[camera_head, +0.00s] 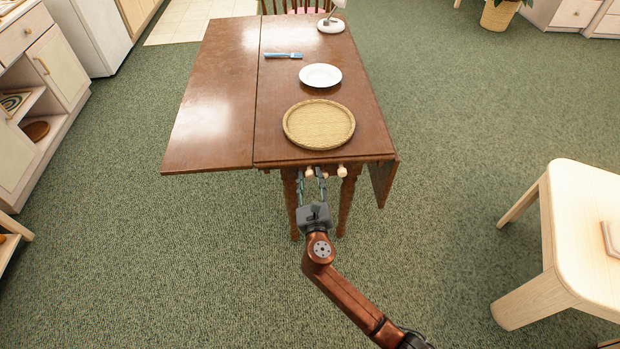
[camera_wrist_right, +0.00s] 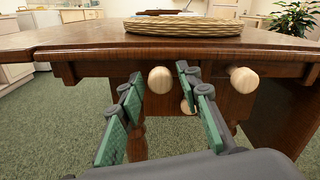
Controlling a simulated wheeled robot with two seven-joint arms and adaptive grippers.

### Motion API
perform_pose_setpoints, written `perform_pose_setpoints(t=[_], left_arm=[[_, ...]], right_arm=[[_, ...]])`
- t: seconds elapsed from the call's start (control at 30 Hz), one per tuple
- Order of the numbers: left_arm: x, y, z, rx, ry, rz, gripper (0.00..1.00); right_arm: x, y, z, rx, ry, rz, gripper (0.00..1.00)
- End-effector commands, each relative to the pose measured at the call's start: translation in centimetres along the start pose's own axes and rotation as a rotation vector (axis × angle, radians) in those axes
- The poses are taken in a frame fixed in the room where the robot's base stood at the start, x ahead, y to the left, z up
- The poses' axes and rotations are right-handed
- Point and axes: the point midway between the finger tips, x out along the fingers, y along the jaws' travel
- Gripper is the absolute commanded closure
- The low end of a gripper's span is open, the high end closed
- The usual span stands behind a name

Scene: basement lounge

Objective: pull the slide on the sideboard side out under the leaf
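The drop-leaf table (camera_head: 285,60) has its left leaf (camera_head: 212,110) up, toward the cabinets, and its right leaf (camera_head: 383,182) hanging. Pale round knobs show under its near edge. The left knob (camera_wrist_right: 160,80) appears between my fingertips in the wrist view; the right knob (camera_wrist_right: 243,80) is outside them. A lower knob (camera_wrist_right: 187,106) is partly hidden by a finger. My right gripper (camera_head: 312,178) is open at the table's near end, its green-padded fingers (camera_wrist_right: 164,82) apart on either side of the left knob. Contact with the knob cannot be told. My left gripper is out of view.
A cream cabinet (camera_head: 55,65) is at left, a pale wooden stool (camera_head: 590,230) at right.

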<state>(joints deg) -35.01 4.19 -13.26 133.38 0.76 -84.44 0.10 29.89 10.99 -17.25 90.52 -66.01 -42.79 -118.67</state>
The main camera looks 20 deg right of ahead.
Motion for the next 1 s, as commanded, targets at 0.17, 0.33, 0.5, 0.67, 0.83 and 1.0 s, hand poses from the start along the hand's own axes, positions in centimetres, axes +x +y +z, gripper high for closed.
perform_pose_setpoints(t=[0.17, 0.33, 0.5, 0.67, 0.83, 1.0], left_arm=[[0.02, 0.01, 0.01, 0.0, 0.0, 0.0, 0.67], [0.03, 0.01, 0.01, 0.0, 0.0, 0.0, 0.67], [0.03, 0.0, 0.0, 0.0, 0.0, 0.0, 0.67], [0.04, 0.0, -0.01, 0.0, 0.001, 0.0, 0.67], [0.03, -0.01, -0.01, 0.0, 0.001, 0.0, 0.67], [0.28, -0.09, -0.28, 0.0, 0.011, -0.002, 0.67]], right_arm=[[-0.01, 0.0, -0.01, 0.0, 0.0, 0.0, 0.82], [-0.02, 0.01, -0.02, 0.0, 0.0, 0.0, 0.93], [-0.02, 0.01, -0.03, 0.0, 0.0, 0.0, 1.0], [-0.03, 0.02, -0.03, 0.0, 0.0, 0.0, 1.0], [-0.03, 0.02, -0.04, 0.0, 0.001, 0.0, 1.0], [-0.05, -0.31, 0.02, -0.001, 0.003, -0.01, 1.0]])
